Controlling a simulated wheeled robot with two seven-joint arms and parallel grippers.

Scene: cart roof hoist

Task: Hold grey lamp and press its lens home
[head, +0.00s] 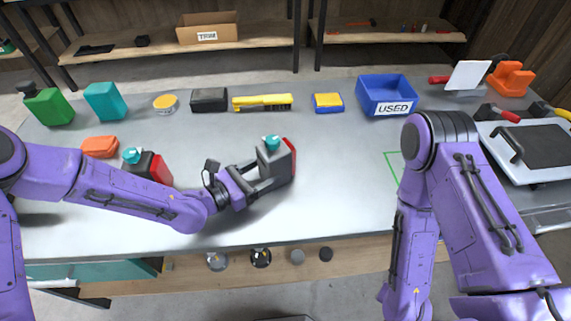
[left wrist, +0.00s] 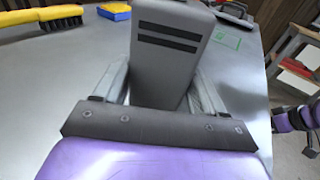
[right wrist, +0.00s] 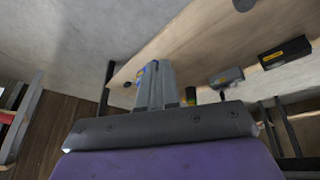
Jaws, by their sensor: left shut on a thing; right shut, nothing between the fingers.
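The grey lamp (head: 271,166) stands upright near the middle of the table, with a teal cap on top and a red lens (head: 290,148) on its right side. I cannot tell how deeply the lens sits. My left gripper (head: 268,176) is shut on the grey lamp from the left. In the left wrist view the lamp's grey back (left wrist: 170,50), with two dark stripes, stands between the fingers; the lens is hidden there. My right gripper (right wrist: 156,82) is shut and empty in the right wrist view, low in front of the table; the head view does not show its fingers.
A dark lamp (head: 150,165) with red side and teal cap stands behind my left arm. A yellow brush (head: 262,102), a blue bin marked USED (head: 388,94) and several containers line the table's back. A green outline (head: 393,162) lies right. The table right of the grey lamp is clear.

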